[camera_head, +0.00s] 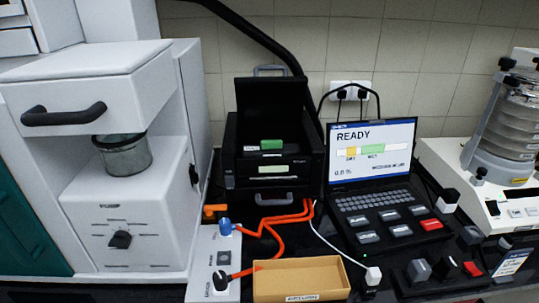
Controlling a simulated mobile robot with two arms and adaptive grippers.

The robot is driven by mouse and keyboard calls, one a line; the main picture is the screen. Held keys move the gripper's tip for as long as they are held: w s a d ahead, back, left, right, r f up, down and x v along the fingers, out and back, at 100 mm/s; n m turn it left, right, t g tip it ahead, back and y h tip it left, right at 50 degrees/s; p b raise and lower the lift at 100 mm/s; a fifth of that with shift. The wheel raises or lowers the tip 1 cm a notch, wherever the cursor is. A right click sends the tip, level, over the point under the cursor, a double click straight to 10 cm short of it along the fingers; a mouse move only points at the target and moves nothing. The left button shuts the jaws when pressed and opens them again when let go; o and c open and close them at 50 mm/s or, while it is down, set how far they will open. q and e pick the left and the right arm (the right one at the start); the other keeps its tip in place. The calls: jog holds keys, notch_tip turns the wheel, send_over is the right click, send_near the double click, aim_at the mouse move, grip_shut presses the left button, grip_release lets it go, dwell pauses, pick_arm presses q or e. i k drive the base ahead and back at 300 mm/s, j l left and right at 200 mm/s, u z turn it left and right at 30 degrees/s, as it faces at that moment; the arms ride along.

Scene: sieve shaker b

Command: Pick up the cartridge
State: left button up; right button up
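A small green block (271,144), which looks like the cartridge, sits in the open upper part of a black boxy device (242,190) near the middle of the view. A white label strip lies just below the block. The raised black lid (270,104) stands behind it. An open tan tray (300,279) with a small label on its front stands at the front of the counter, and its visible inside looks empty. Neither of my grippers shows in this view.
A laptop-like unit (372,150) reading READY stands right of the black device. A white machine (125,215) holding a metal pot (122,155) stands left. Orange tubes (266,226) and a white switch panel (214,262) lie between. A sieve stack (512,125) is far right.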

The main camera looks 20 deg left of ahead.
aim_at(270, 147)
jog(key=i+l+u, duration=0.1)
jog(key=u, duration=0.3)
jog(key=i+l+u, duration=0.1)
jog(key=u, duration=0.3)
jog(key=l+u, duration=0.35)
jog(key=i+l+u, duration=0.1)
jog(key=u, duration=0.3)
jog(key=l+u, duration=0.2)
jog(key=l, duration=0.8)
jog(key=k+l+u, duration=0.2)
jog(key=l, duration=0.75)
jog(key=i+l, duration=0.05)
jog(key=i, duration=0.05)
